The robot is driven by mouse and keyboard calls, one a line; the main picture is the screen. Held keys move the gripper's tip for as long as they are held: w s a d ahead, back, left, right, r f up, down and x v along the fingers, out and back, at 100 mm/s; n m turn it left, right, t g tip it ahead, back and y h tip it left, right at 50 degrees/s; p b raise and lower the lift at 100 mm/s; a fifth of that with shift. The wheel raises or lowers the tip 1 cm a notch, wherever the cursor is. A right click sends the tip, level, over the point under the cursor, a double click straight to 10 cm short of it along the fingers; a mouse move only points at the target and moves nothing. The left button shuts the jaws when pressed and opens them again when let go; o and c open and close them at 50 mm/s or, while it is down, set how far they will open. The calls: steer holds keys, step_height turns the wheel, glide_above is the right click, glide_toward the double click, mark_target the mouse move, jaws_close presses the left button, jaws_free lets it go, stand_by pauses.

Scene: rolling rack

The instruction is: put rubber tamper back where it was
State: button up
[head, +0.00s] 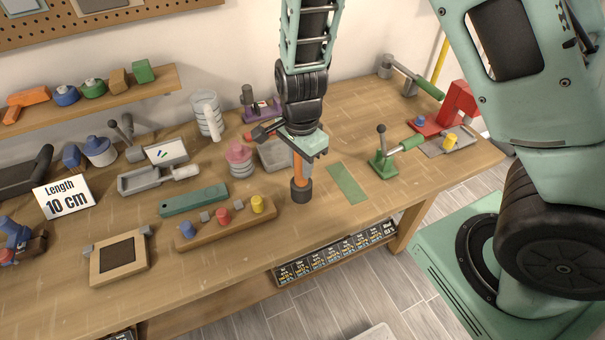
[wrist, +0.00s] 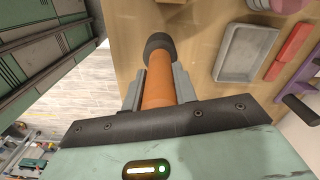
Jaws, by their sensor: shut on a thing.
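The rubber tamper (head: 300,190) has an orange handle and a dark rubber foot. In the head view it is upright at the front middle of the wooden workbench, foot down. My gripper (head: 309,152) is shut on its orange handle from above. In the wrist view the tamper (wrist: 159,75) runs between the two grey fingers of my gripper (wrist: 158,88), its dark foot at the far end. I cannot tell whether the foot touches the bench or hangs just above it.
A flat green strip (head: 348,183) lies right of the tamper. A wooden block with coloured knobs (head: 228,223) is close on the left. Behind are a grey tray (head: 275,155) and a pink ribbed piece (head: 240,160). A green toggle clamp (head: 383,164) stands farther right.

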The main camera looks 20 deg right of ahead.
mark_target(301, 174)
steer(key=shift+f, duration=1.9)
steer(key=shift+f, duration=0.2)
steer(key=o, duration=1.1)
steer(key=shift+r, duration=0.2)
